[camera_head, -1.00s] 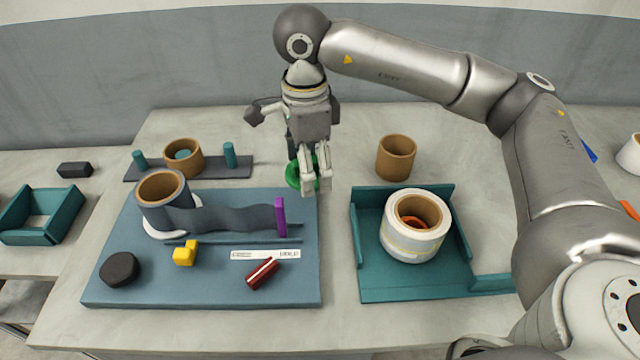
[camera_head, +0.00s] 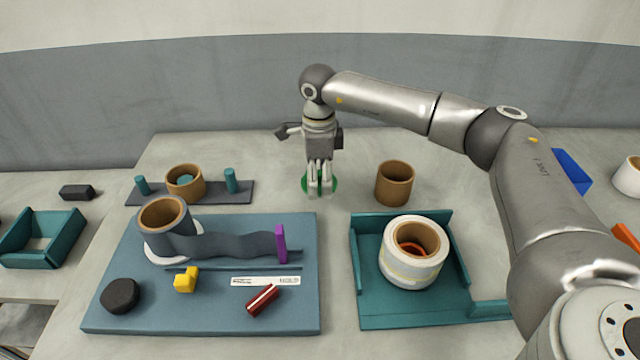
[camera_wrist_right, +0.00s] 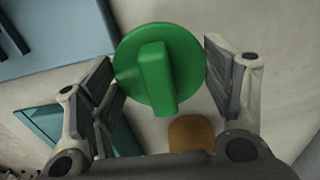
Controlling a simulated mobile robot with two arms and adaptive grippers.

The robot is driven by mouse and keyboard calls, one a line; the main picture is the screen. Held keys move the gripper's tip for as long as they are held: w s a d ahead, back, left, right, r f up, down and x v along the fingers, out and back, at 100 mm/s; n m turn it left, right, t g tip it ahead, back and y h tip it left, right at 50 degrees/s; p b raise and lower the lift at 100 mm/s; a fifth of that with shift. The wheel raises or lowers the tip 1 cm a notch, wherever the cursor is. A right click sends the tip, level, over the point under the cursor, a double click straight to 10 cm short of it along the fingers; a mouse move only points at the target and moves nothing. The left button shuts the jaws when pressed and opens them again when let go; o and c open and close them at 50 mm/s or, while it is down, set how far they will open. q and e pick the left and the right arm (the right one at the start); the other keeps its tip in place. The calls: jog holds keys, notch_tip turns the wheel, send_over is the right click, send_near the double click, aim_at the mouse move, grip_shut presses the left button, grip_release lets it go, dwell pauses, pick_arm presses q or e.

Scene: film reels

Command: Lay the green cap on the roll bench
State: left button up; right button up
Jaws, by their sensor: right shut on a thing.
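The green cap (camera_wrist_right: 180,65), a round disc with a raised bar across it, is between the finger pads of my right gripper (camera_wrist_right: 160,85) in the right wrist view. The gripper is shut on its edges. In the head view the cap (camera_head: 307,183) shows partly behind the fingers of my right gripper (camera_head: 320,192), beyond the blue board's back right corner. The pale bench top (camera_head: 240,150) lies beneath; I cannot tell whether the cap touches it. My left gripper is not in view.
A cardboard core (camera_head: 395,184) stands to the right of the gripper. The blue board (camera_head: 220,305) carries a roll with a grey strip and small parts. A teal tray (camera_head: 375,312) holds a white roll (camera_head: 412,262). Bare bench lies around the gripper.

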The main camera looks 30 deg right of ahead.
aim_at(320, 184)
jog(key=shift+w+d+f, duration=0.35)
jog(key=shift+w+f, duration=0.1)
jog(key=shift+f, duration=0.2)
notch_tip(320, 184, down, 3)
jog(key=shift+f+p, duration=0.1)
jog(key=shift+p, duration=0.55)
jog(key=shift+f, duration=0.2)
jog(key=o, duration=1)
jog(key=shift+w, duration=0.1)
jog(key=shift+r, duration=0.6)
notch_tip(320, 184, up, 11)
jog(key=shift+r+b, duration=0.1)
jog(key=shift+b, duration=1)
